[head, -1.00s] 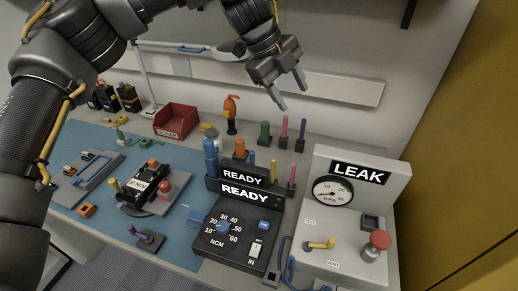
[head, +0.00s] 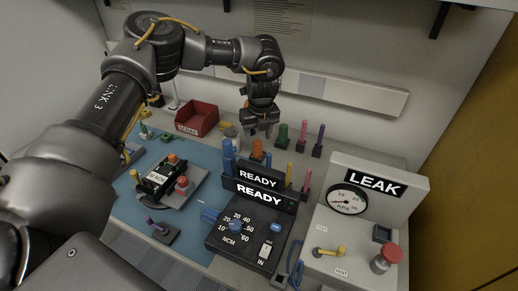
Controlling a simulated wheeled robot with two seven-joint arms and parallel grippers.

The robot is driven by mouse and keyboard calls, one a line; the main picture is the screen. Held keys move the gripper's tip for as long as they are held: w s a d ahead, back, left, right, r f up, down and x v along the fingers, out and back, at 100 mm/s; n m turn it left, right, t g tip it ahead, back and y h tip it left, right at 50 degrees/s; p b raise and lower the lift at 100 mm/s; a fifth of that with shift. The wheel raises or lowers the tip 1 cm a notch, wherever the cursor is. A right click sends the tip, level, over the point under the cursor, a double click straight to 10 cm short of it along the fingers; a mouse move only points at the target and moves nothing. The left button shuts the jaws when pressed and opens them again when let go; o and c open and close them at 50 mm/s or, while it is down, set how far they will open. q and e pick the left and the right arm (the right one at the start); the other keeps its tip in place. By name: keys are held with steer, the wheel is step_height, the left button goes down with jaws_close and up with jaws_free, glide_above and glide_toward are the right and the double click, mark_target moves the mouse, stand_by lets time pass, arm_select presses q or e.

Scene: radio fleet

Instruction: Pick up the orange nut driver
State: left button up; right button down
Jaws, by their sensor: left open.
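An orange handle (head: 258,149), which looks like the orange nut driver, stands upright behind the black READY boxes, between a blue handle (head: 229,155) and a yellow one. Its lower part is hidden by the boxes. My left gripper (head: 259,132) points down just above and behind this handle in the picture, open, with nothing seen between its fingers. Whether it touches any handle I cannot tell. A taller orange tool at the back of the bench is now hidden by my left gripper. My right gripper is not in view.
Green (head: 281,136), pink and purple (head: 318,140) handles stand upright right of my gripper. A red bin (head: 197,119) is to its left. The READY tester (head: 240,235) and LEAK box (head: 350,240) stand in front. The blue mat (head: 130,205) has free room.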

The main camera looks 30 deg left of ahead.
mark_target(258, 141)
arm_select(q)
steer(key=shift+f, duration=0.4)
steer(key=f, duration=0.1)
steer(key=f+p, duration=0.1)
steer(key=f, duration=0.2)
steer(key=shift+w+a+f, duration=0.15)
steer(key=shift+w+a, duration=0.15)
steer(key=shift+a, duration=0.05)
steer(key=shift+f, duration=0.25)
jaws_close()
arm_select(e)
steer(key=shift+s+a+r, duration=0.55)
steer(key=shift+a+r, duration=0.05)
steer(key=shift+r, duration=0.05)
